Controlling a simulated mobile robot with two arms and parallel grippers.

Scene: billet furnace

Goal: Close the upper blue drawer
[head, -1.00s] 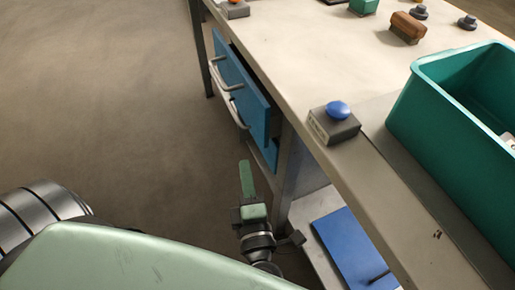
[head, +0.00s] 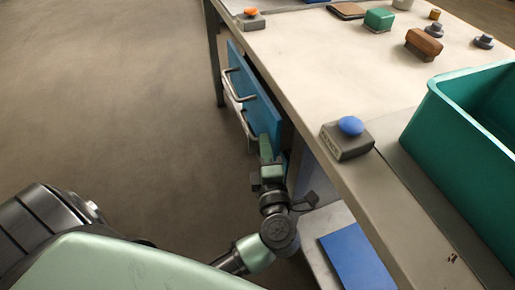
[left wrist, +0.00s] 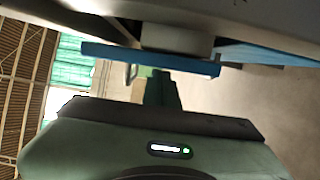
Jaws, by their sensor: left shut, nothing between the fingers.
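The upper blue drawer (head: 262,104) is under the left side of the workbench. Its front stands a little out from the bench, with a dark gap behind its top edge, and it carries a metal handle (head: 235,85). My left gripper (head: 265,147), green and shut with nothing held, is at the near end of the drawer fronts, overlapping them in the head view. I cannot tell whether it touches. In the left wrist view, the fingers (left wrist: 162,88) point at a blue panel (left wrist: 150,58), which appears to be a drawer front. My right gripper is not in view.
The workbench top (head: 330,70) carries a blue button box (head: 347,138), an orange button box (head: 250,19) and a teal bin (head: 450,135). A lower drawer's handle (head: 247,126) shows below. A blue panel (head: 355,262) lies on the low shelf. The floor at left is clear.

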